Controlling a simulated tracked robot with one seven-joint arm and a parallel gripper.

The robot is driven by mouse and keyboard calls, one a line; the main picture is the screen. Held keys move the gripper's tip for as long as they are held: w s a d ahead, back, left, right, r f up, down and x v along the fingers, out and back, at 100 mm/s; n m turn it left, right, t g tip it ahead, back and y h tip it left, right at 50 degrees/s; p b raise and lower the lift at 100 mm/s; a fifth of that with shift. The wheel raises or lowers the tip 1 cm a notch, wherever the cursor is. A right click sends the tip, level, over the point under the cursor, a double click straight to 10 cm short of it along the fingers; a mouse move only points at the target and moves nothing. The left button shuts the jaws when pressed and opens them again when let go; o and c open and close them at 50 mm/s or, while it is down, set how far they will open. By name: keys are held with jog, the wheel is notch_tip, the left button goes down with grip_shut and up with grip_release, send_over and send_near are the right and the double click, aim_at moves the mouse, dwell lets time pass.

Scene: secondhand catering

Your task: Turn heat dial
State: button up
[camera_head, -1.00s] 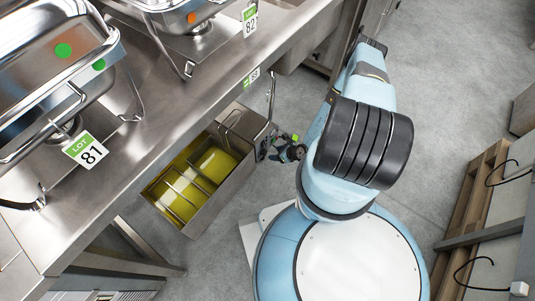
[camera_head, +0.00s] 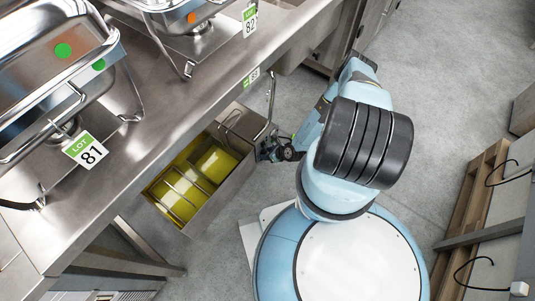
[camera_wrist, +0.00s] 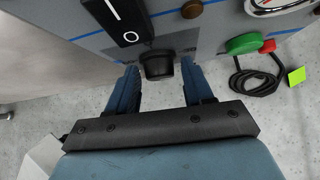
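In the wrist view a black heat dial (camera_wrist: 158,66) sits on a grey panel with blue lines. My gripper (camera_wrist: 158,72) is open, with one blue finger to the left and one to the right of the dial. A gap shows on each side, so the fingers do not appear to touch it. In the head view my gripper (camera_head: 268,151) is at the right end of the fryer (camera_head: 213,202) with yellow oil. The dial cannot be made out there.
A black rocker switch (camera_wrist: 118,20), a brown round part (camera_wrist: 191,9), a green knob (camera_wrist: 242,43), a red part (camera_wrist: 268,46) and a gauge (camera_wrist: 280,5) are near the dial. A black cable (camera_wrist: 256,82) hangs at right. The steel counter (camera_head: 150,150) stands left of my arm.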

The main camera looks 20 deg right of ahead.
jog(key=c, duration=0.7)
jog(key=shift+o, duration=0.2)
jog(key=shift+d+y, duration=0.15)
jog(key=shift+y, duration=0.25)
jog(key=shift+w+d+f+m+g+y, duration=0.15)
jog(key=shift+m+g+y, duration=0.5)
jog(key=shift+m+y, duration=0.45)
jog(key=shift+w+d+f+m+g+y, duration=0.15)
jog(key=shift+m+g+y, duration=0.55)
jog(key=shift+y, duration=0.65)
jog(key=shift+w+d+f+m+g+y, duration=0.15)
jog(key=shift+m+g+y, duration=0.4)
jog(key=shift+m+y, duration=0.6)
jog(key=o, duration=0.8)
jog(key=shift+s+a+y, duration=0.1)
jog(key=shift+y, duration=0.2)
jog(key=shift+o, duration=0.2)
jog(key=v, duration=1.4)
